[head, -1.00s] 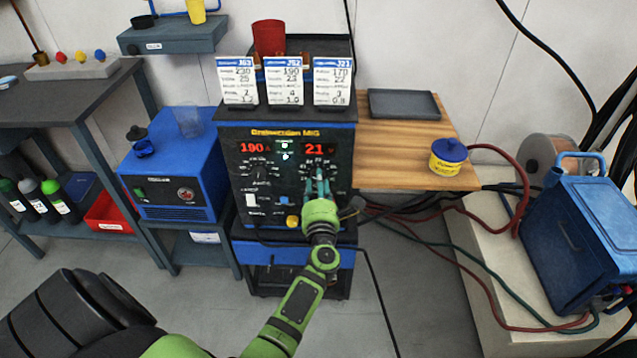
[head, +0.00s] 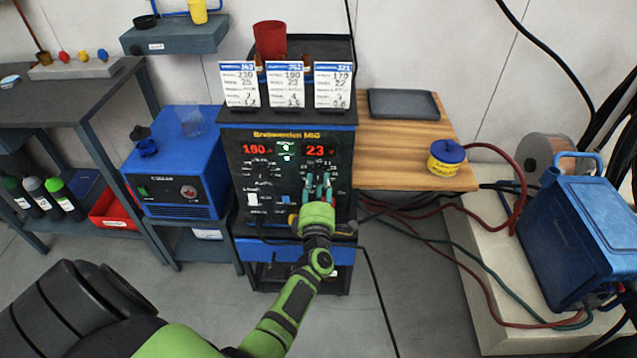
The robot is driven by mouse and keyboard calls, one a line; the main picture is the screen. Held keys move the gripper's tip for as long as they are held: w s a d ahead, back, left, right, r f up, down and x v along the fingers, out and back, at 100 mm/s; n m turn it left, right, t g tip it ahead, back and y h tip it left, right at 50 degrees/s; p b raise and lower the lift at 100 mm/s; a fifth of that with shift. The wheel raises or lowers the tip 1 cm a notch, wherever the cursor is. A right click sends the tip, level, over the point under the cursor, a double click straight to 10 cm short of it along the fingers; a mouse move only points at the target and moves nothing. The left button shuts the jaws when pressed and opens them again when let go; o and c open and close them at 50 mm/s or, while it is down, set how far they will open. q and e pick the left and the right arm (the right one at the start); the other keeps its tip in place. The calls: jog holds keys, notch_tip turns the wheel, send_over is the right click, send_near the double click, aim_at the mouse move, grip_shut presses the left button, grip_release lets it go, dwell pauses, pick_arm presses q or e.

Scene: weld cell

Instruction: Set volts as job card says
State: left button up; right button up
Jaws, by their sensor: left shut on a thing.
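The blue and black MIG welder (head: 286,215) stands in the middle, its red displays lit. The left display (head: 257,149) reads about 190, with its middle digit blurred; the volts display (head: 319,150) reads 23. Three job cards stand on top: the left card (head: 240,86) shows 230 and 25, the middle card (head: 285,86) 190 and 23, the right card (head: 333,86) 170 and 22. My left gripper (head: 318,187) is shut on the volts knob below the right display; its fingers mostly hide the knob. My right gripper is not in view.
The amps knob (head: 263,172) is left of my gripper. A red cup (head: 270,40) stands behind the cards. A wooden shelf (head: 395,150) at the right holds a grey tray (head: 403,104) and a yellow tub (head: 446,159). Cables hang around the welder's right side.

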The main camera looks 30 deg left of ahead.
pick_arm(q)
jog(key=shift+m, duration=0.6)
jog(key=o, duration=1.1)
jog(key=shift+o, duration=0.2)
jog(key=v, duration=1.2)
